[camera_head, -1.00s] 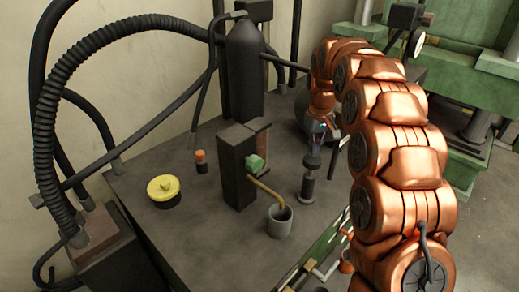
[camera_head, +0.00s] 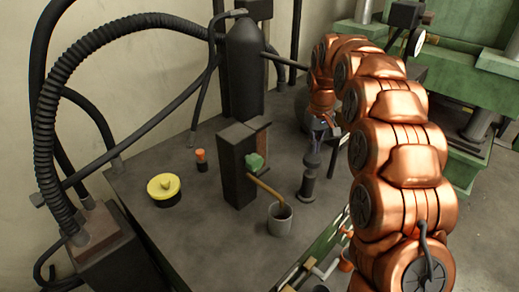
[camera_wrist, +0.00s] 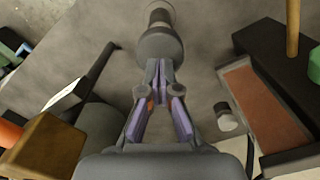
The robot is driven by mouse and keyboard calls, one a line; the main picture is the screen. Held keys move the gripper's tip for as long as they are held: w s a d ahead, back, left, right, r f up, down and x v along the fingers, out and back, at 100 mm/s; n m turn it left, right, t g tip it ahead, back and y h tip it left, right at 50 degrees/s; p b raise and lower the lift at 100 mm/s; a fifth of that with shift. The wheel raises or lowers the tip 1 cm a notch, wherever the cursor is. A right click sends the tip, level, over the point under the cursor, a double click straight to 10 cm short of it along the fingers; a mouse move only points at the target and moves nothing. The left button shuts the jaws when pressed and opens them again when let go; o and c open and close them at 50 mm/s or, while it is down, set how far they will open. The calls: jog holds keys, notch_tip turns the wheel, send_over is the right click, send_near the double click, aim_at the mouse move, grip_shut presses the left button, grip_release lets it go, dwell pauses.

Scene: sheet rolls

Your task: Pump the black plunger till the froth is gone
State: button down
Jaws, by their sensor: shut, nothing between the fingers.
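The black plunger (camera_head: 309,180) stands upright on the dark bench, right of a dark box (camera_head: 237,165) with a green knob (camera_head: 255,161) and a tan spout (camera_head: 265,188). In the wrist view the plunger's round head (camera_wrist: 160,42) lies just beyond my fingertips. My gripper (camera_head: 316,148) is shut and empty at the plunger's top; its tips (camera_wrist: 160,72) overlap the head's edge in the picture, and I cannot tell whether they touch. The spout leads into a grey cup (camera_head: 279,220). No froth can be made out.
A yellow-lidded pot (camera_head: 164,190) and a small orange-capped bottle (camera_head: 201,160) stand on the left of the bench. A tall black cylinder (camera_head: 244,75) with hoses stands behind. The bench front between pot and cup is clear.

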dwell(0.4)
notch_tip(320, 180, up, 6)
jog(key=shift+p, duration=0.95)
jog(key=s+r+m+g, duration=0.1)
jog(key=s+r, duration=0.1)
jog(key=s, duration=2.2)
jog(key=s+f+m, duration=0.1)
jog(key=s+f, duration=0.2)
jog(key=s, duration=0.7)
jog(key=s+f+m, duration=0.1)
jog(key=s+f, duration=0.2)
jog(key=s, duration=0.8)
jog(key=shift+d+g, duration=0.15)
jog(key=shift+g, duration=0.25)
jog(key=c, duration=1.8)
grip_release()
jog(key=shift+f, duration=0.1)
jog(key=shift+c, duration=0.2)
